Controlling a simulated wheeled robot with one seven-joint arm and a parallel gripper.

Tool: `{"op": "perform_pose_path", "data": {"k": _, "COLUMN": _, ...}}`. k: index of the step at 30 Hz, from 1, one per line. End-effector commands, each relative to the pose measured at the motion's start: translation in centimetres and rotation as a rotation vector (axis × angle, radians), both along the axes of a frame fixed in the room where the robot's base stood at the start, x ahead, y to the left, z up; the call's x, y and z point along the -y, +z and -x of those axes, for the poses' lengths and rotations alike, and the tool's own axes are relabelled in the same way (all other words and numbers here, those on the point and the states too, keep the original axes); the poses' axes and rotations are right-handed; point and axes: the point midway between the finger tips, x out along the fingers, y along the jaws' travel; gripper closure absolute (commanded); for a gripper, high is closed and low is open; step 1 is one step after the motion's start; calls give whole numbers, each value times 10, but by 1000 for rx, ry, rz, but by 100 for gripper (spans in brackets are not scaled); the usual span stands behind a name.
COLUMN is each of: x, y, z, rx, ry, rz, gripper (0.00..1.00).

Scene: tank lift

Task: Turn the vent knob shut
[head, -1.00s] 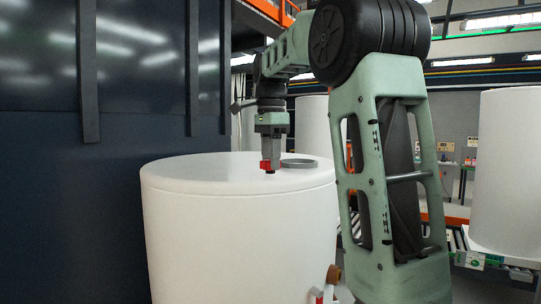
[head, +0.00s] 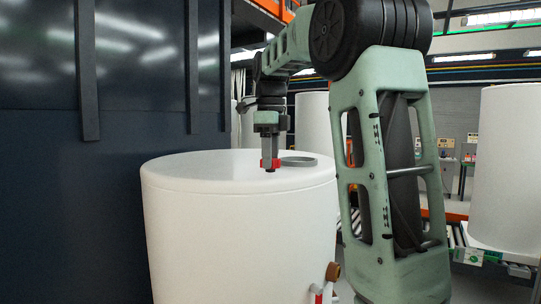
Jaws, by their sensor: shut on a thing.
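The white tank (head: 235,230) stands upright in front of me, its round top in view. A small red vent knob (head: 276,162) sits on the tank's top, right of the middle. My gripper (head: 270,164) points straight down over the knob and is shut on it. The fingers cover part of the knob, so its exact angle is hard to tell. A grey round lid or ring (head: 299,161) lies on the tank top just right of the knob.
A brown round fitting (head: 333,270) with red and white parts is low on the tank's right side. A dark panelled wall (head: 130,200) stands close on the left. Another white tank (head: 508,170) stands on a conveyor (head: 490,258) at the right.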

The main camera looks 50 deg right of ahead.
Motion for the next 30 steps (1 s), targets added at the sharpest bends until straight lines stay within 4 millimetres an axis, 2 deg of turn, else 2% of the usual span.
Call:
{"op": "perform_pose_path", "data": {"k": 15, "x": 1, "y": 1, "z": 0, "rx": 3, "ry": -18, "rz": 3, "gripper": 81}}
{"op": "perform_pose_path", "data": {"k": 16, "x": 1, "y": 1, "z": 0, "rx": 3, "ry": -18, "rz": 3, "gripper": 50}}
{"op": "perform_pose_path", "data": {"k": 18, "x": 0, "y": 1, "z": 0, "rx": 3, "ry": -17, "rz": 2, "gripper": 36}}
{"op": "perform_pose_path", "data": {"k": 26, "x": 0, "y": 1, "z": 0, "rx": 1, "ry": -17, "rz": 1, "gripper": 36}}
{"op": "perform_pose_path", "data": {"k": 30, "x": 1, "y": 7, "z": -1, "rx": 3, "ry": -17, "rz": 2, "gripper": 36}}
